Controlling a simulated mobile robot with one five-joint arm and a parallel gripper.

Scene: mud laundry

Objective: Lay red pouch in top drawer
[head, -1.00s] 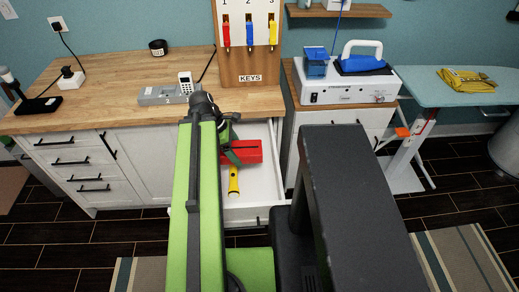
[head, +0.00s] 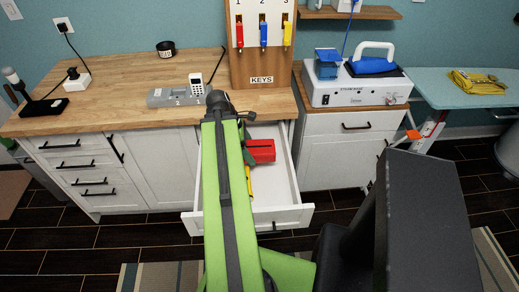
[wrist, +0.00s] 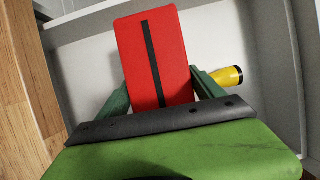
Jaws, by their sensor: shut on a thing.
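The red pouch (wrist: 153,55) has a dark stripe down its middle and sits between the two green fingers of my gripper (wrist: 160,95) in the wrist view. My gripper is shut on it. In the head view the pouch (head: 261,150) shows over the back part of the open top drawer (head: 283,212), just right of my arm. The drawer's white floor and walls surround it in the wrist view. I cannot tell whether the pouch touches the drawer floor. My arm hides the drawer's left part and most of the gripper in the head view.
A yellow flashlight (wrist: 226,77) lies in the drawer right of the pouch. The wooden counter edge (wrist: 25,110) is close at the left in the wrist view. A white steam station (head: 350,88) stands on the cabinet to the right.

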